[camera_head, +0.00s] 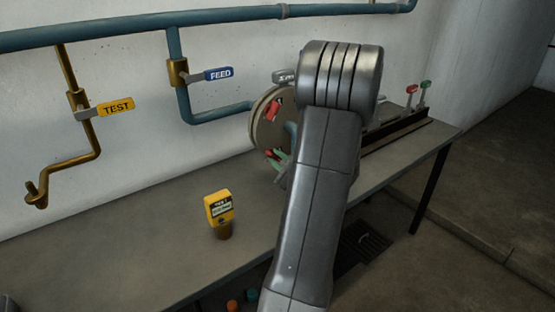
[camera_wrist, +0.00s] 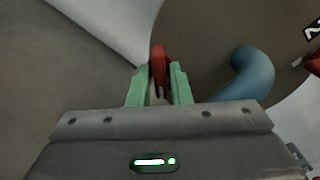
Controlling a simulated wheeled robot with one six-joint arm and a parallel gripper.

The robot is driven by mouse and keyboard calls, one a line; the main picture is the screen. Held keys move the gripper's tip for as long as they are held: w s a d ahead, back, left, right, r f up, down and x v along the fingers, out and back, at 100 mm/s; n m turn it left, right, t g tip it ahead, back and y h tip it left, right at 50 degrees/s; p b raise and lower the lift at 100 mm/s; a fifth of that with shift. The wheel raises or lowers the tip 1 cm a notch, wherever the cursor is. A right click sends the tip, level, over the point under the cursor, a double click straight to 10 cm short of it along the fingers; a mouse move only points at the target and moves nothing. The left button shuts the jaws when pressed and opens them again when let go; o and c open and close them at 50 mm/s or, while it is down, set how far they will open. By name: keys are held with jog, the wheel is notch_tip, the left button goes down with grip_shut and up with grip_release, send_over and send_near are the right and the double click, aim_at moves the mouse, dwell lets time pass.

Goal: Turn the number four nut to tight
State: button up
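A round brown cover plate (camera_head: 263,130) stands on the bench and carries red wing-like nuts. One red nut (camera_head: 272,110) shows near its upper part. In the wrist view a red nut (camera_wrist: 158,62) stands upright between the green fingers of my gripper (camera_wrist: 160,80). I cannot tell whether the fingers touch it, and no number shows beside it. Another red nut (camera_wrist: 314,66) is cut off at the right edge, below a partly visible number label (camera_wrist: 312,30). In the head view my gripper (camera_head: 279,157) is at the plate's lower part, mostly hidden by my arm.
A blue pipe (camera_wrist: 252,75) meets the plate right of my fingers. Pipes with FEED (camera_head: 218,74) and TEST (camera_head: 116,107) tags run along the wall. A yellow TEST device (camera_head: 219,206) stands on the grey bench (camera_head: 130,225). Red (camera_head: 411,89) and green (camera_head: 426,85) levers stand far right.

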grip_shut()
jog(key=shift+m, duration=0.3)
jog(key=m, duration=0.2)
jog(key=shift+m+p, duration=0.3)
jog(key=m+p, duration=0.1)
jog(key=m, duration=0.2)
jog(key=shift+m, duration=0.4)
jog(key=m+p, duration=0.2)
jog(key=m, duration=0.2)
jog(key=shift+a, duration=0.1)
jog(key=shift+m+p, duration=1.2)
jog(key=shift+m, duration=0.8)
